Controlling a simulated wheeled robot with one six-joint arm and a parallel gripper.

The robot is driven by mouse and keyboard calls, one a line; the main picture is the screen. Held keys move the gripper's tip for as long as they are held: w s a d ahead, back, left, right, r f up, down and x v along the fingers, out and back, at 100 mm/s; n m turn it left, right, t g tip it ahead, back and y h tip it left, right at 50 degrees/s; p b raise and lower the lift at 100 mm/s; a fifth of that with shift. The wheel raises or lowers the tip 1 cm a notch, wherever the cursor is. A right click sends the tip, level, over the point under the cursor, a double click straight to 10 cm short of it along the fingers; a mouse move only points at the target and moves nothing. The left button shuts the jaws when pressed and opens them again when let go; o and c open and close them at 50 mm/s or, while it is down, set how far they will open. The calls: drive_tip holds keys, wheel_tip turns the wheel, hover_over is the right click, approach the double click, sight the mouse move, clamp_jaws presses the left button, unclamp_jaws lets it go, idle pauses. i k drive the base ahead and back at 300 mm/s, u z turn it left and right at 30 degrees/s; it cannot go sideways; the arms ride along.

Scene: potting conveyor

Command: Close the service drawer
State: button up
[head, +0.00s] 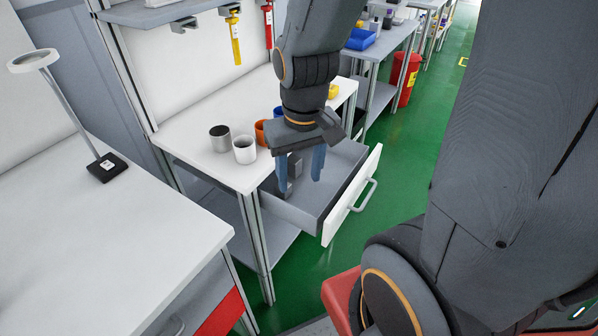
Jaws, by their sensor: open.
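The service drawer (352,196) stands pulled out from under the white worktop. It has a white front panel with a light grey bar handle (364,196) and grey side walls. Dark grey items (294,166) lie inside it, partly hidden by my gripper. My gripper (301,185) is open and points down, with blue fingertips over or inside the drawer's left part. I cannot tell its exact height. It appears to the left of the front panel and apart from the handle.
Grey, white and orange cups (244,150) stand on the worktop (190,142) near the drawer. Green floor is clear to the right of the drawer. A red bin (407,80) stands farther back.

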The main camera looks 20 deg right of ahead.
sight(311, 207)
drive_tip(key=z, duration=1.15)
drive_tip(key=k, duration=0.95)
drive_tip(key=u, duration=0.85)
drive_tip(key=i, duration=0.55)
drive_tip(key=u, duration=0.1)
